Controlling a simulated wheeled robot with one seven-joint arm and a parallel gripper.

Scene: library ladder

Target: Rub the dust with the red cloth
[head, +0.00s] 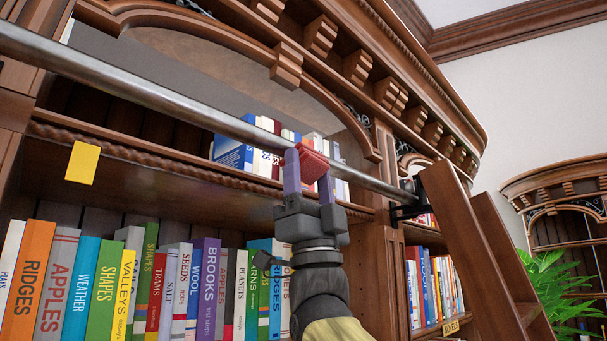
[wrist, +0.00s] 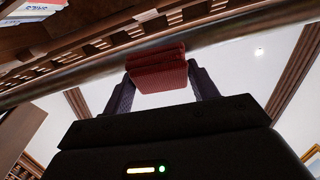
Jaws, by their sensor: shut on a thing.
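My gripper (head: 310,175) is raised in front of the bookcase and shut on the red cloth (head: 313,161). The cloth looks like a small folded pad, and it sits between the two fingertips. In the wrist view the red cloth (wrist: 158,75) is clamped between both fingers, close to the metal rail (wrist: 215,37). In the head view the cloth overlaps the metal rail (head: 150,93); I cannot tell if they touch. I cannot make out any dust in either view.
A wooden ladder (head: 468,240) leans at the right, by a black bracket (head: 408,212) on the rail. Books fill the lower shelf (head: 120,285), and more books (head: 235,153) stand on the upper shelf. A yellow note (head: 83,163) hangs at the left. A green plant (head: 550,290) is at the lower right.

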